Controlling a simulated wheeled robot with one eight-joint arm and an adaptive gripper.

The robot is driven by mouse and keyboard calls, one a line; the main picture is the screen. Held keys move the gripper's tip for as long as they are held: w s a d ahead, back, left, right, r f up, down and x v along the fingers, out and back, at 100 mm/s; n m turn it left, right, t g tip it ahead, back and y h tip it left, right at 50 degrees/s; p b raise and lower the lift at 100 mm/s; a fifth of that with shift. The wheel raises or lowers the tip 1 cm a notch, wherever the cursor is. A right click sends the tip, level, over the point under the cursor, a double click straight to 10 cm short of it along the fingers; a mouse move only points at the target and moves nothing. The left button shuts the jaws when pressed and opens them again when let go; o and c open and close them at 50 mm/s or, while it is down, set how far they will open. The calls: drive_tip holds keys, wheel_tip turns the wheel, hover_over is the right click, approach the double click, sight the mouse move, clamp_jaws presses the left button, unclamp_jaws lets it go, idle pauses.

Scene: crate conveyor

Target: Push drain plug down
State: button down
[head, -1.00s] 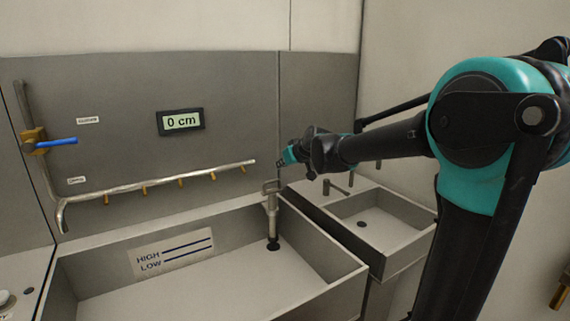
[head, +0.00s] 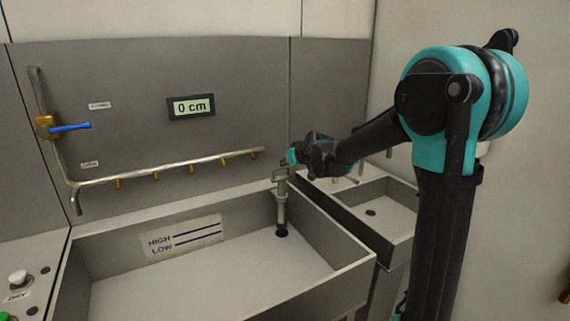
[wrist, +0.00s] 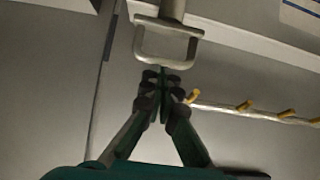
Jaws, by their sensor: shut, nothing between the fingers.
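The drain plug (head: 281,208) is a grey upright rod with a loop handle on top and a dark foot in the large sink (head: 205,275). Its loop handle (wrist: 168,45) shows in the wrist view, just beyond my fingertips. My gripper (head: 290,156) is at the height of the handle, close by it; in the wrist view my gripper (wrist: 162,76) has its fingers together and empty. I cannot tell whether the fingertips touch the handle. The display (head: 191,107) reads 0 cm.
A pipe with several brass nozzles (head: 170,167) runs along the back panel, with a blue-handled valve (head: 70,127) at left. A smaller sink (head: 372,205) is at right. HIGH and LOW marks (head: 183,237) are on the sink wall. Buttons (head: 17,278) sit at lower left.

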wheel_tip(320, 180, down, 4)
drive_tip(key=shift+f, duration=0.25)
drive_tip(key=shift+r, duration=0.1)
drive_tip(key=w+r+v, duration=0.1)
drive_tip(key=r+v, duration=0.1)
drive_tip(key=v, duration=1)
drive_tip(key=shift+s+a+r, duration=0.15)
drive_tip(key=shift+r, duration=0.1)
drive_tip(key=shift+s, duration=0.1)
